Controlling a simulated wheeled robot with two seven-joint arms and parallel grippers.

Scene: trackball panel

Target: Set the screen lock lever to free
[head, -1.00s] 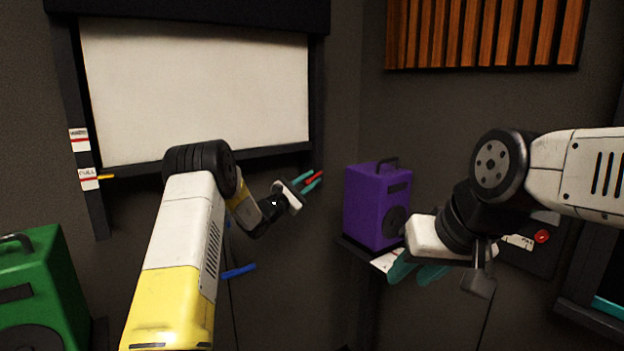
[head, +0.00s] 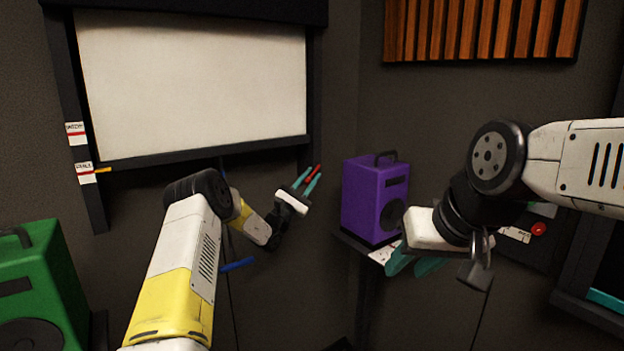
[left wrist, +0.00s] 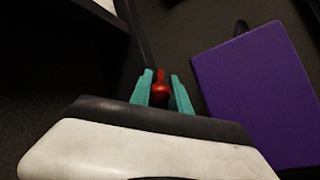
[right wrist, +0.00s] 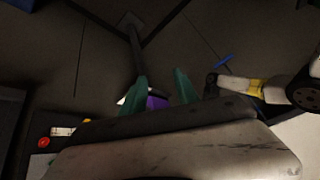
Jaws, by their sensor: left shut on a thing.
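The screen (head: 195,85) hangs on the wall in a dark frame. A red lever (head: 317,171) stands beside its lower right corner. My left gripper (head: 310,182) is shut on the red lever, with a teal finger on each side, pointing up and right. The left wrist view shows the lever's red knob (left wrist: 161,90) between the fingertips. The gripper hides the lever's base, and no lever marking is readable. My right gripper (head: 412,266) is open and empty, low in front of the purple speaker; its spread fingers show in the right wrist view (right wrist: 158,92).
The purple speaker (head: 372,195) stands on a shelf right of the lever. A green speaker (head: 40,285) is at the lower left. Two labels and a yellow pointer (head: 103,170) sit on the screen's left post. A blue handle (head: 238,265) is below the screen.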

